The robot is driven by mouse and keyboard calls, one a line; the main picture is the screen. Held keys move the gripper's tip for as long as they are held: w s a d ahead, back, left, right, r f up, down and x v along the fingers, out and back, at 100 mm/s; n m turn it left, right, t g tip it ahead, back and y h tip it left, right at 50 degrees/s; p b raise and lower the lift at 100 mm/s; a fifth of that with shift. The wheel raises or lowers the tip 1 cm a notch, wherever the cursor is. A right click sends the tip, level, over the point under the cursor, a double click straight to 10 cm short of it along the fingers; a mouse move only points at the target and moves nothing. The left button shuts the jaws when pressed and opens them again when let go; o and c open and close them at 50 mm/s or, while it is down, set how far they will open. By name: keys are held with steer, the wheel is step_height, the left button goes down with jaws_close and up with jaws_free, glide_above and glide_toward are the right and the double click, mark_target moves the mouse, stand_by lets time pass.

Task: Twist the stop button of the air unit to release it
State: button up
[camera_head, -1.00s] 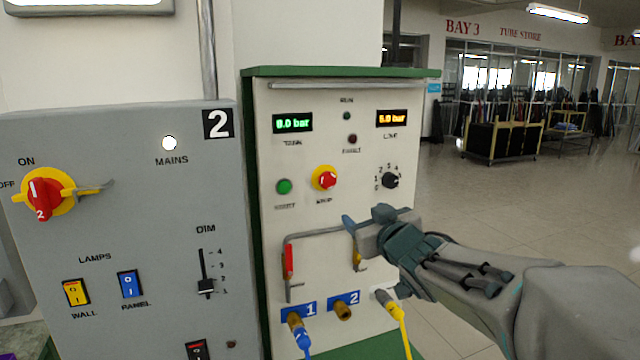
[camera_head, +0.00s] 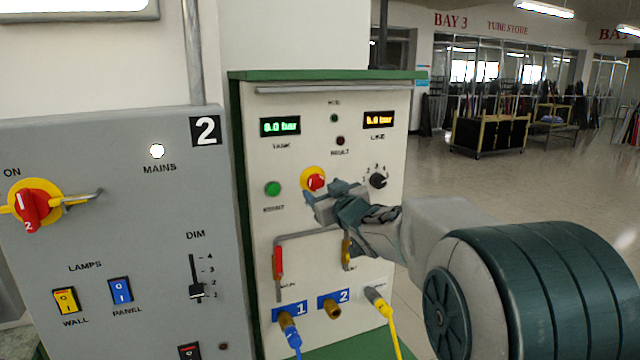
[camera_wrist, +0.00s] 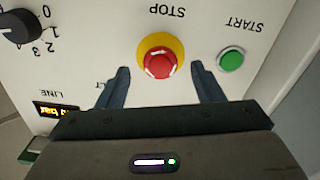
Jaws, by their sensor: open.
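The air unit (camera_head: 350,101) is a pale panel with a green frame. Its stop button (camera_head: 315,179) is a red knob on a yellow ring, at the panel's middle. In the wrist view the stop button (camera_wrist: 160,62) shows white marks on its red cap. My gripper (camera_head: 311,197) is in front of the panel, just below the stop button in the head view. In the wrist view my gripper (camera_wrist: 160,82) is open and empty, with one finger on each side of the button's lower part. I see no contact.
The green start button (camera_wrist: 231,60) is close beside one finger. A black selector dial (camera_head: 378,181) is right of the stop button. Below are a red-handled valve (camera_head: 278,262) and blue and yellow hoses. A grey electrical panel (camera_head: 120,215) stands at left.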

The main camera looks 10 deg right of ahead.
mark_target(317, 183)
steer(key=shift+p+x, duration=0.3)
steer(key=shift+x, duration=1.1)
steer(key=c, duration=1)
steer(key=shift+m, duration=0.3)
steer(key=m+p, duration=0.1)
steer(key=m, duration=0.2)
steer(key=shift+s+r, duration=0.1)
steer(key=shift+r, duration=0.05)
steer(key=shift+s+a+r+m+p, duration=0.1)
steer(key=shift+m+p, duration=0.2)
steer(key=shift+m, duration=0.7)
steer(key=shift+r+m+p, duration=0.1)
steer(key=shift+m+p, duration=0.2)
steer(key=shift+m, duration=0.7)
